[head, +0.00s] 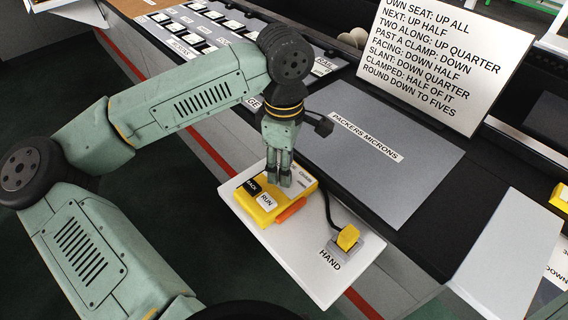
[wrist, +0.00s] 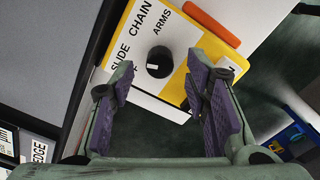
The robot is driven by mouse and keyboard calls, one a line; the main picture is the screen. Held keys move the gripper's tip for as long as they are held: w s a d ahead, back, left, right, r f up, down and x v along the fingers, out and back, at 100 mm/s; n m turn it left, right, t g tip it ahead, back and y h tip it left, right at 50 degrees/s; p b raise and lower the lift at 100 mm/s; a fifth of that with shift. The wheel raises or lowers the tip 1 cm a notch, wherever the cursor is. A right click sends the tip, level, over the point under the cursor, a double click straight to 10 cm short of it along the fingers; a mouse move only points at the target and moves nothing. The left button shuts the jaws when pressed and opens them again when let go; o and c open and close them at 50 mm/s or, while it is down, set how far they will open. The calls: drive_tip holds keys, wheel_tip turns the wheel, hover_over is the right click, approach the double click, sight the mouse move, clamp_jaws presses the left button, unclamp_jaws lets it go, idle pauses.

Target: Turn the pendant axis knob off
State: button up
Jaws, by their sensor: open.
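The yellow pendant (head: 262,213) lies on a white board, with a black BACK button (head: 252,187) and a white RUN button (head: 267,201). The wrist view shows its white face with a round black axis knob (wrist: 159,57) bearing a white mark at its lower left. The labels SLIDE, CHAIN and ARMS (wrist: 162,20) show around the knob; another label at the lower left is partly hidden. My gripper (head: 285,180) points down over the pendant, and the knob is hidden in the head view. In the wrist view my gripper (wrist: 160,76) is open, its fingers either side of the knob; contact is unclear.
An orange bar (head: 291,209) runs along the pendant's edge. A cable leads to a yellow block (head: 348,237) near the HAND label. A grey PACKERS MICRONS panel (head: 400,170) and an instruction sign (head: 450,60) stand beyond. Labelled trays (head: 215,30) lie at the back.

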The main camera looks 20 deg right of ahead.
drive_tip(key=shift+f, duration=0.95)
drive_tip(key=shift+c, duration=0.3)
clamp_jaws()
